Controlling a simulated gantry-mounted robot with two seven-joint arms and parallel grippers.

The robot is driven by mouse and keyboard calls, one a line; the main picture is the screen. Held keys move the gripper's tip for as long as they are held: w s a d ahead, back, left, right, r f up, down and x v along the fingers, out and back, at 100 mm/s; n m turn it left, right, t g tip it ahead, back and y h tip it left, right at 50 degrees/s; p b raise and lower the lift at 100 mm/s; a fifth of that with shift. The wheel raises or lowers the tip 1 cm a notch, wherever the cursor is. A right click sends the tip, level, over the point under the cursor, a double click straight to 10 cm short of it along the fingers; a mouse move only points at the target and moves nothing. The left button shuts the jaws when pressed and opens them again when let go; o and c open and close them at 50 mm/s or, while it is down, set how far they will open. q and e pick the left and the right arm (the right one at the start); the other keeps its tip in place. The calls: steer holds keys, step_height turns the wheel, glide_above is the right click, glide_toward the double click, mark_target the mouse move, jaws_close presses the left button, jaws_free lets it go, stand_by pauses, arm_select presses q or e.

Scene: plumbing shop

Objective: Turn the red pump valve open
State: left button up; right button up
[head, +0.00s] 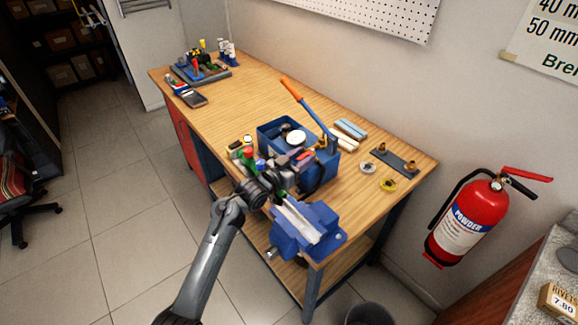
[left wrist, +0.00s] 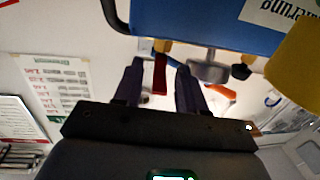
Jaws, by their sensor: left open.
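The blue test pump (head: 269,131) stands on the workbench, with a long blue lever ending in an orange grip and a white round gauge. Its blue wall also spans the top of the left wrist view (left wrist: 200,22). The red valve handle (left wrist: 160,74) shows between the two dark fingers of my left gripper (left wrist: 160,68), with a gap on each side. My left gripper (head: 301,164) is at the near side of the pump, open, and its body hides part of the pump front. My right gripper is not in view.
A blue vise (head: 306,230) sits at the bench's near corner, close below my left gripper. The bench (head: 240,99) is clear behind the pump.

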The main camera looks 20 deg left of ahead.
arm_select(q)
steer(key=p+v, duration=0.1)
steer(key=v, duration=0.9)
steer(key=shift+a, duration=0.1)
steer(key=shift+c, duration=0.3)
